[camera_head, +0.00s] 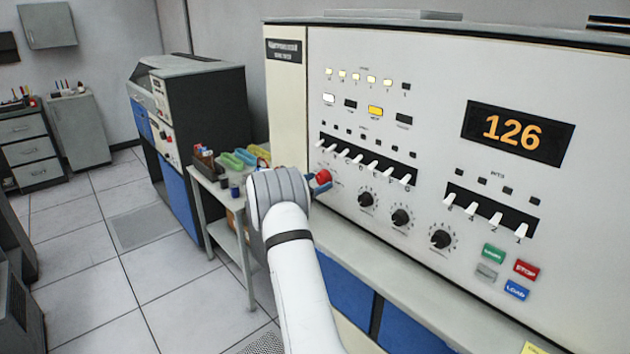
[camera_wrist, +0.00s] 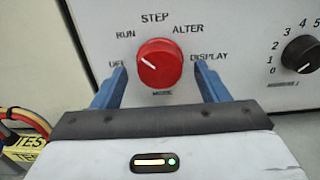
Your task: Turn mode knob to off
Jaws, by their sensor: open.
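The red mode knob (camera_wrist: 160,64) sits on the white panel, centred between my fingers in the wrist view. Its white pointer line slants up and to the left, on the side of the OFF and RUN labels; I cannot tell exactly which it meets. My gripper (camera_wrist: 159,72) is open, with one blue finger left of the knob and one right of it. I see gaps at the knob's sides. The left finger partly covers the OFF label; STEP, ALTER and DISPLAY are readable. In the head view, the red knob (camera_head: 323,176) shows just beyond my wrist.
A black numbered knob (camera_wrist: 301,54) is to the right on the panel. The head view shows a row of white toggle switches (camera_head: 361,159) above the black knobs. A cart (camera_head: 231,205) with small items stands to the left. Red and yellow cables (camera_wrist: 25,122) run low at left.

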